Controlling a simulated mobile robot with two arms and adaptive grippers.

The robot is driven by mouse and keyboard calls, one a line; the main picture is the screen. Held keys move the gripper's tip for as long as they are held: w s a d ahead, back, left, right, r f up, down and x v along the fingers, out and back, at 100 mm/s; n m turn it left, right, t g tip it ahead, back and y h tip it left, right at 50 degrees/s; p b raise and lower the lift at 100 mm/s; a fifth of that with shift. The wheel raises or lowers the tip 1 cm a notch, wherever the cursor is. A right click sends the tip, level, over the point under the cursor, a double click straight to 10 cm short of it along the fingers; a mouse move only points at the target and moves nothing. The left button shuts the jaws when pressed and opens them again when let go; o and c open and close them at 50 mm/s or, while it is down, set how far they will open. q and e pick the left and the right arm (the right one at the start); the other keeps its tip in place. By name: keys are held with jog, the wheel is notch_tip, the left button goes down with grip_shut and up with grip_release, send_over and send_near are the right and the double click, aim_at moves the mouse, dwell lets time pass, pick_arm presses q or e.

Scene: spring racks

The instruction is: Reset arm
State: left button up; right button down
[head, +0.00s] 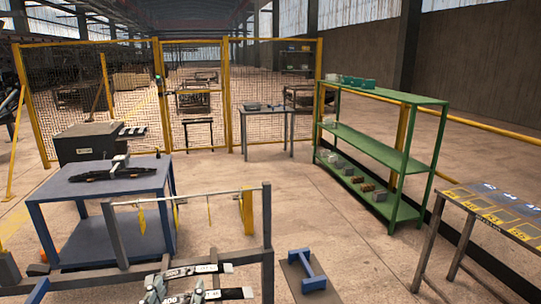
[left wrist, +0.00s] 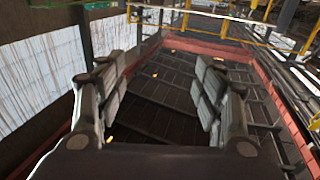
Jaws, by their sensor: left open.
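My left gripper (head: 226,281) is at the bottom of the head view, in front of a dark metal rack frame. Its two pale-tipped fingers point right and are apart. In the left wrist view, the same gripper (left wrist: 160,92) is open, with nothing between its padded fingers. That view looks past the fingers towards dark panels with reddish beams and bright windows. My right gripper is not in view.
A rack with a thin rail (head: 190,197) and yellow hanging pieces stands close behind my left gripper. A blue table (head: 60,190) is at left, a green shelf (head: 385,147) at right. A blue stand (head: 307,272) sits on the floor. Open floor lies in the middle.

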pick_arm(q)
jog(key=s+a+f+n+g+y, duration=0.1)
jog(key=s+a+f+g, duration=0.15)
jog(key=f, duration=0.35)
jog(key=s+a+f+g+y, duration=0.1)
jog(key=s+f+g, duration=0.2)
jog(key=f, duration=0.2)
jog(key=s+d+f+m+g+h, duration=0.1)
jog(key=s+f+g, duration=0.5)
jog(key=s, duration=0.4)
jog(key=s+d+f+m+g+h, duration=0.15)
jog(key=s+f+g, duration=0.25)
jog(key=s+f, duration=0.45)
notch_tip(320, 180, down, 23)
jog(key=s, duration=0.1)
jog(key=s+a+f+g, duration=0.1)
jog(key=s+a+f, duration=0.1)
jog(key=s+f, duration=0.7)
jog(key=s+a+f+g+y, duration=0.1)
jog(key=s+a+f, duration=0.1)
jog(key=s+f, duration=0.7)
jog(key=shift+m, duration=0.35)
